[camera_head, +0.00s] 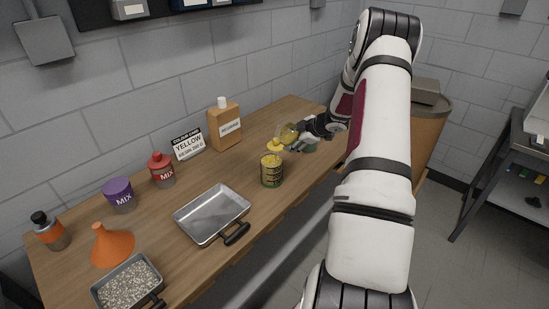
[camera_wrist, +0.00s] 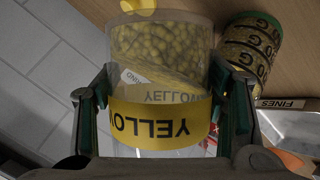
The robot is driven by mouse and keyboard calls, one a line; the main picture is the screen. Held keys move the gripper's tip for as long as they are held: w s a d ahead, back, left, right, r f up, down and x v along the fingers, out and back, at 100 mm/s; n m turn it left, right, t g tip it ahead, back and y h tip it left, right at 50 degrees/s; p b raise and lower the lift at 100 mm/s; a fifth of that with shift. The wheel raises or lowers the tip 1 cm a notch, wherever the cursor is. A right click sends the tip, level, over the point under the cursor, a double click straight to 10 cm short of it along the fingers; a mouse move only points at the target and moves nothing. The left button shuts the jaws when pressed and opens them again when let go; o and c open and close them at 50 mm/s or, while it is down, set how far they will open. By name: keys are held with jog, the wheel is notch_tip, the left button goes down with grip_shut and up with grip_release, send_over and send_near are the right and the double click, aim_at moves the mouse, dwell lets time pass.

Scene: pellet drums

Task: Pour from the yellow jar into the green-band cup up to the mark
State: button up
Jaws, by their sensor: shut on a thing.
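The clear yellow jar (camera_wrist: 160,50) has a yellow band reading YELLOW, and yellow pellets lie towards its far end. My gripper (camera_wrist: 163,120) is shut on it around the band. In the head view my gripper (camera_head: 304,131) holds the jar (camera_head: 287,132) tilted well over above the table. A yellow piece (camera_head: 274,147) shows just below the jar's end; I cannot tell if it is attached.
An empty metal tray (camera_head: 212,214) lies left of the can. Red (camera_head: 162,171) and purple (camera_head: 119,194) MIX containers, an orange funnel (camera_head: 112,247) and a grain-filled tray (camera_head: 128,284) are left.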

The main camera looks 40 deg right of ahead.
jog(key=shift+d+f+m+y, duration=0.2)
jog(key=shift+f+m+y, duration=0.25)
jog(key=shift+f, duration=0.2)
jog(key=shift+d+f+m+t+y+b, duration=0.25)
jog(key=shift+d+f+t+y+b, duration=0.2)
jog(key=shift+b, duration=0.2)
jog(key=shift+m+t+y, duration=0.25)
jog(key=shift+m+y, duration=0.25)
jog(key=shift+y, duration=0.3)
jog(key=f+b, duration=0.1)
jog(key=f, duration=0.2)
jog(key=d+f+b, duration=0.1)
jog(key=f, duration=0.1)
jog(key=shift+s+d+f+b, duration=0.15)
jog(key=shift+f+b, duration=0.2)
jog(key=shift+f, duration=0.05)
jog(key=shift+s+d+f+m+t+y+b, duration=0.1)
jog(key=shift+d+f+m+t+y+b, duration=0.4)
jog(key=shift+b, duration=0.4)
jog(key=shift+s+d+f+m+y+b, duration=0.1)
jog(key=shift+s+d+m+y+b, duration=0.1)
jog(key=shift+m+y+b, duration=0.35)
jog(key=shift+t+y, duration=0.25)
jog(key=shift+t, duration=0.05)
